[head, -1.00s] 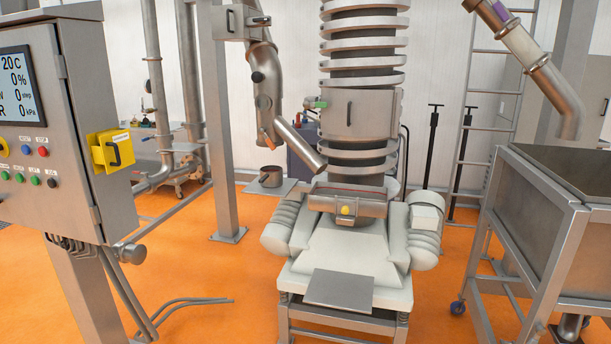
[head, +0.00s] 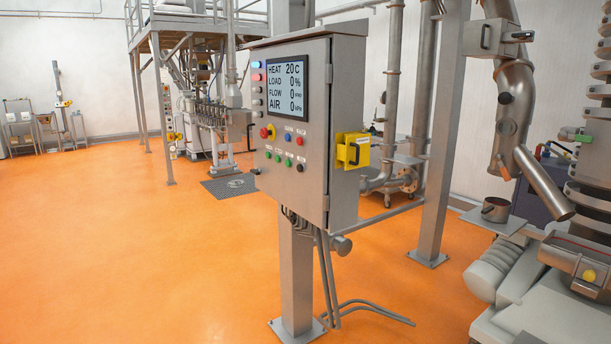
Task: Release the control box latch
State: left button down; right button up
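The control box (head: 318,190) is a grey metal cabinet on a post, near the middle of the head view. Its front has a screen (head: 285,88) reading heat 20 C, load 0 %, flow 0 and air 0, with several coloured buttons below. On its right side sits a yellow block (head: 352,150) with a dark handle, which may be the latch; I cannot tell whether it is fastened. Neither of my grippers shows in the view.
Orange floor (head: 130,245) lies open to the left and in front. Grey cables (head: 360,308) reach the floor by the post. A steel column (head: 441,140) and pipes stand behind. White machinery (head: 520,275) is at the lower right. A platform machine (head: 205,80) stands far back left.

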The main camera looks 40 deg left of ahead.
aim_at(257, 171)
jog(key=u, duration=1.6)
jog(key=i+z, duration=0.1)
jog(key=z, duration=0.25)
jog(key=j+z, duration=0.15)
jog(key=z, duration=0.2)
jog(key=i+j+z, duration=0.1)
jog(key=z, duration=0.25)
jog(key=i+j+z, duration=0.3)
jog(key=j, duration=0.45)
jog(key=j+z, duration=0.3)
jog(key=j, duration=0.45)
jog(key=i+j+z, duration=0.1)
jog(key=j+z, duration=0.15)
jog(key=j, duration=0.55)
jog(key=i+j, duration=0.1)
jog(key=j, duration=1.35)
